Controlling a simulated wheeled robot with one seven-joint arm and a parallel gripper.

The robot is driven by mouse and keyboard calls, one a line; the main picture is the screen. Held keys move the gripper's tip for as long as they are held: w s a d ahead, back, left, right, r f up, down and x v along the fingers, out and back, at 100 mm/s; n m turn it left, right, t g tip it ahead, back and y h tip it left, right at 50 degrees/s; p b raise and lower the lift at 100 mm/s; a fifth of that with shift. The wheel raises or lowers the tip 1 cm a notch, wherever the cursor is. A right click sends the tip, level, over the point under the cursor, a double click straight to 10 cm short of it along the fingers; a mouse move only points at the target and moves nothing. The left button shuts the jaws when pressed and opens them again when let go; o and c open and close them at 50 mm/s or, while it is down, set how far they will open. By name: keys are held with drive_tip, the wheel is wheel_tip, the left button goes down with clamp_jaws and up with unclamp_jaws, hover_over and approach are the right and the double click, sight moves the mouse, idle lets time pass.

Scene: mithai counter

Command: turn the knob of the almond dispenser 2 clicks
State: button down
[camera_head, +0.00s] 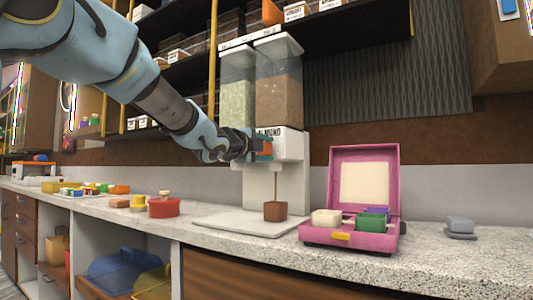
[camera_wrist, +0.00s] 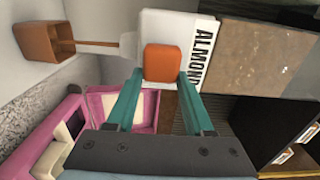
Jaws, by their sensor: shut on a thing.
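The almond dispenser (camera_head: 287,145) stands on the counter, white, with a brown-filled hopper (camera_head: 278,85) above. Its ALMOND label also shows in the wrist view (camera_wrist: 203,52). Its orange knob (camera_wrist: 162,62) sits between the teal fingers of my gripper (camera_wrist: 160,78), which is shut on it. In the head view my gripper (camera_head: 258,149) is at the dispenser's front and hides most of the knob. A brown cup (camera_head: 276,211) stands below the spout. A thin brown line (camera_head: 276,187) runs from the spout to the cup; it also shows in the wrist view (camera_wrist: 97,43).
A second hopper (camera_head: 237,95) with pale green contents stands left of the almond one. An open pink box (camera_head: 348,238) with small containers is to the right. A red tin (camera_head: 164,208) is to the left. A grey item (camera_head: 460,226) lies far right.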

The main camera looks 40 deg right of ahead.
idle(0.3)
drive_tip(key=shift+c, duration=1.4)
unclamp_jaws()
drive_tip(key=v, duration=1)
drive_tip(key=shift+a, duration=0.35)
drive_tip(key=shift+s+a, duration=0.1)
drive_tip(key=v, duration=0.8)
drive_tip(key=shift+a+p, duration=0.3)
drive_tip(key=shift+a, duration=0.1)
drive_tip(key=shift+s, duration=0.15)
